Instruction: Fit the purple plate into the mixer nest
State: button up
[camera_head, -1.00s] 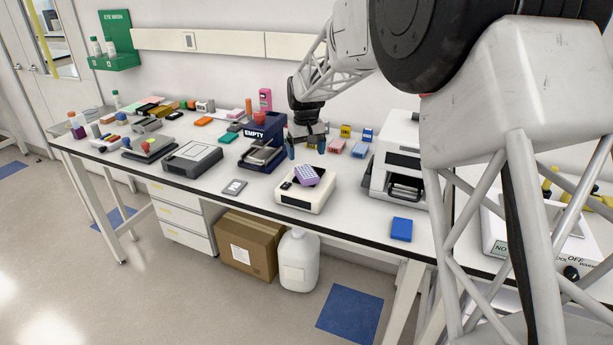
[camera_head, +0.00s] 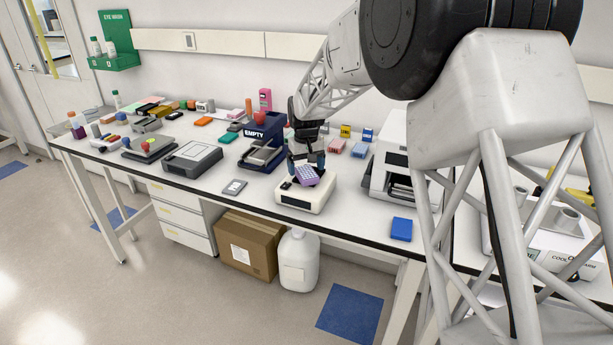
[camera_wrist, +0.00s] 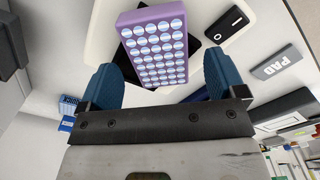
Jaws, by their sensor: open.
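The purple plate (camera_head: 307,175), with rows of pale round wells, lies on the white mixer (camera_head: 303,197) and sits turned relative to it. In the wrist view the plate (camera_wrist: 155,42) lies askew over the mixer's dark nest (camera_wrist: 180,62), part of which shows beside it. I cannot tell from here how far it is tilted. My gripper (camera_head: 307,162) is open just above the plate. In the wrist view its blue fingertips (camera_wrist: 161,80) are spread, with the near end of the plate between and beyond them. No clear contact shows.
A white machine (camera_head: 391,165) stands to the right. A blue plate (camera_head: 401,229) lies near the front edge, and a small grey pad (camera_head: 235,187) lies to the left. Pink and blue blocks are behind.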

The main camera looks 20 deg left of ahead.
jog(key=shift+f, duration=0.7)
jog(key=c, duration=1.1)
jog(key=shift+r, duration=0.1)
jog(key=shift+r, duration=1.65)
jog(key=s+d, duration=0.3)
jog(key=s, duration=0.1)
jog(key=s+d+r, duration=0.1)
jog(key=s+d, duration=0.2)
jog(key=s, duration=0.1)
jog(key=s+d, duration=0.3)
jog(key=s, duration=0.2)
jog(key=shift+d+r, duration=0.15)
jog(key=shift+r, duration=0.1)
